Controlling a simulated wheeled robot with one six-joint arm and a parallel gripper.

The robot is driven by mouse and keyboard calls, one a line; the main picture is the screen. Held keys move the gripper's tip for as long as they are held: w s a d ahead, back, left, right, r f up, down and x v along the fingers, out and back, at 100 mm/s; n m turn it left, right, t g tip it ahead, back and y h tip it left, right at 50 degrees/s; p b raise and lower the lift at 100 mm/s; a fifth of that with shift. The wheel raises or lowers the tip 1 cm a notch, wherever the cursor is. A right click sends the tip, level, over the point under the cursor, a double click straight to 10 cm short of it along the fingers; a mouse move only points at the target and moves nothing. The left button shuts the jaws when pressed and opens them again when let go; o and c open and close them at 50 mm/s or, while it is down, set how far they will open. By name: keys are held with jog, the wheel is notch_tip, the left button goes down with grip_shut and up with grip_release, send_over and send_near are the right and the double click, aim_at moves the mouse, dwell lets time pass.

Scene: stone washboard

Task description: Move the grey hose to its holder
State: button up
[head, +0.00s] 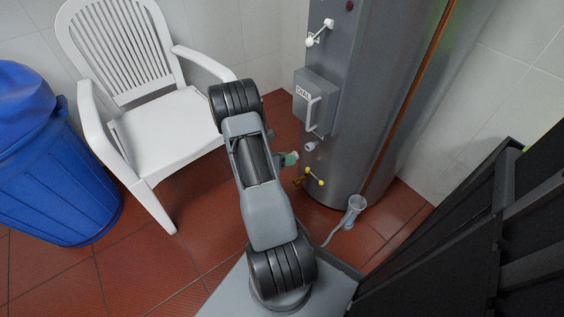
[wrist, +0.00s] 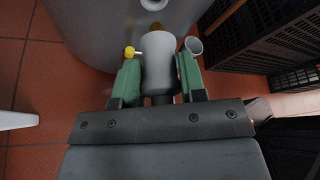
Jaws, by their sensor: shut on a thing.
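My gripper (wrist: 159,78) is shut on a light grey cylinder, which looks like the end of the grey hose (wrist: 158,62). The cylinder sits between the two green fingers in the wrist view, with a brass piece (wrist: 153,30) just beyond it. In the head view, my gripper (head: 289,159) is close to the grey tank's lower front and my arm hides part of it. A grey open cup (head: 355,204) stands at the tank's foot; it also shows right of the fingers in the wrist view (wrist: 194,45). I cannot tell whether it is the holder.
The tall grey tank (head: 365,110) carries a yellow-handled valve (head: 315,177), a short grey stub (head: 310,146) and a box marked DIAL (head: 309,101). A white chair (head: 165,128) and a blue bin (head: 60,180) stand left. Black crates (head: 470,230) stand right. Red floor shows between.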

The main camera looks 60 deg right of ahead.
aim_at(293, 153)
jog(key=shift+s+d, duration=0.2)
jog(key=shift+d, duration=0.35)
jog(key=shift+s+d, duration=0.15)
jog(key=shift+d, duration=0.4)
jog(key=shift+s+d, duration=0.25)
jog(key=shift+d, duration=0.55)
jog(key=shift+s+d, duration=0.25)
jog(key=shift+d, duration=0.5)
dwell(1.5)
jog(key=o, duration=1.2)
jog(key=p+v, duration=0.4)
jog(key=v, duration=0.9)
jog(key=shift+w+a+r, duration=0.15)
jog(key=shift+a, duration=0.15)
